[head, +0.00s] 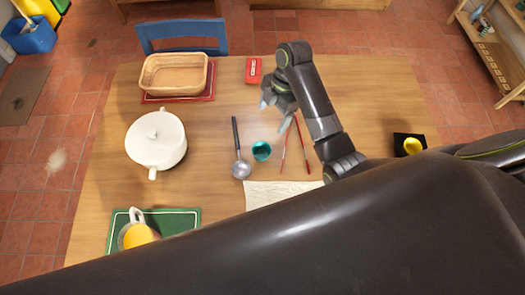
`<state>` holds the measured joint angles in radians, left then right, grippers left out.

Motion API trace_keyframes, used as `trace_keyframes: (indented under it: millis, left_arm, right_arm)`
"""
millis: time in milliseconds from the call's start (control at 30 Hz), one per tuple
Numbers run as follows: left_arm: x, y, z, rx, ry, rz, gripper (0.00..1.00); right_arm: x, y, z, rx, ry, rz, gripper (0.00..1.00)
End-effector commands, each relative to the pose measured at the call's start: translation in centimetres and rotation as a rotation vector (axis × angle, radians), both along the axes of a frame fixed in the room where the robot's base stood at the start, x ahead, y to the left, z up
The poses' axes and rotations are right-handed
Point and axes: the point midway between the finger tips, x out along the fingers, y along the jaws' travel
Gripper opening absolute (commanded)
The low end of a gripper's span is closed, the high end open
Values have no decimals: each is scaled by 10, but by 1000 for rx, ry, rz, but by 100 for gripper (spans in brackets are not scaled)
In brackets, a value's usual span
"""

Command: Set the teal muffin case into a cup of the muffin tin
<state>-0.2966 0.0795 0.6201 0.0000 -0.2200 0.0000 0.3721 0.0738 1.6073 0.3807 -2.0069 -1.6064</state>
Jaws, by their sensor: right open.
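The teal muffin case (261,151) stands on the wooden table, between a ladle and a pair of red sticks or tongs. My right gripper (274,113) is open and empty above the table, a little beyond the case in the picture and apart from it. I cannot make out the muffin tin; a large dark link of my own arm covers the near part of the table. My left gripper is not in view.
The ladle (241,168) lies left of the case, the red tongs-like thing (284,150) right. A white pot (156,140), a basket (174,73) and a green board (187,216) with a juice jug (138,235) are further left. A pale cloth (275,192) lies nearer.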

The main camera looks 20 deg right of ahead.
Motion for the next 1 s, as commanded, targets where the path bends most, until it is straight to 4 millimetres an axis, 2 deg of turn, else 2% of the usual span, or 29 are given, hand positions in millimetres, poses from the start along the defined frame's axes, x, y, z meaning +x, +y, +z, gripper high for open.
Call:
trace_keyframes:
  millis: [167,533,600,800,1000]
  left_arm:
    - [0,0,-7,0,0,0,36]
    - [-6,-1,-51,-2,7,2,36]
    - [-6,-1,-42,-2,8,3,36]
    - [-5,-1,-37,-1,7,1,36]
    - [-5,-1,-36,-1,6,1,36]
  right_arm:
    - [-1,2,-6,10,-12,58,79]
    - [-5,13,-52,10,-13,56,79]
    - [-7,17,-59,12,-6,55,79]
    - [-10,27,-97,10,-8,55,79]
    - [-11,31,-116,9,-12,54,79]
